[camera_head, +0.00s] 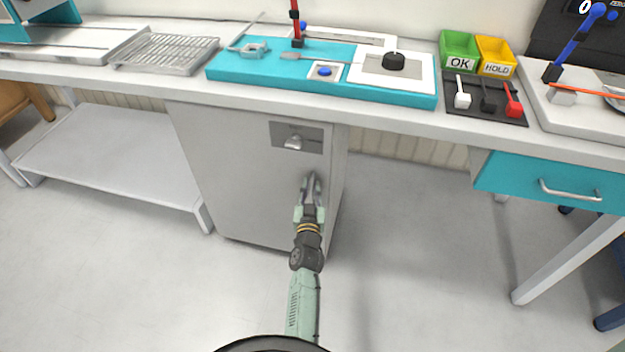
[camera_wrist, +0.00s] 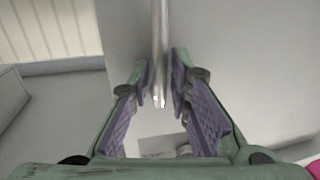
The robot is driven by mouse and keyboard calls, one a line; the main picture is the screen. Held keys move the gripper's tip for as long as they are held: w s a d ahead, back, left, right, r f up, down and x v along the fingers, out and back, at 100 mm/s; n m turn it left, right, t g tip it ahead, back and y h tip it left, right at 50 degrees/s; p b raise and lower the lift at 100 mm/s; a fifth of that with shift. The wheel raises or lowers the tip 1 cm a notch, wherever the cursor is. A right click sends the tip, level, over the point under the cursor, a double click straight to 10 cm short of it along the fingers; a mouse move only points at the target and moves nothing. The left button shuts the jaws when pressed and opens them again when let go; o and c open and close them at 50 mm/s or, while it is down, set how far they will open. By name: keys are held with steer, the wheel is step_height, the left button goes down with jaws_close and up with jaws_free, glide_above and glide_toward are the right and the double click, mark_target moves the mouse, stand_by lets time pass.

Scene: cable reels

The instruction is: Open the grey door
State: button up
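The grey door (camera_head: 235,165) is the front of a cabinet under the workbench and looks shut. A panel with a silver knob or latch (camera_head: 293,142) is at its upper right. My gripper (camera_head: 311,186) is in front of the door's right part, below that panel. In the wrist view, a vertical metal bar handle (camera_wrist: 160,40) runs between the two purple-padded fingers of my gripper (camera_wrist: 162,78). Narrow gaps show on both sides of the bar, so the fingers look open around it. The fingers and arm hide most of the handle in the head view.
The workbench (camera_head: 140,85) above carries a teal fixture (camera_head: 240,65), a wire rack (camera_head: 165,53), and green (camera_head: 460,48) and yellow (camera_head: 495,55) bins. A low shelf (camera_head: 115,155) stands left of the cabinet. The floor in front and right is clear.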

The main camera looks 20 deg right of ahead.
steer(key=shift+w, duration=0.15)
steer(key=shift+c, duration=0.3)
jaws_close()
steer(key=shift+r, duration=0.1)
stand_by(0.3)
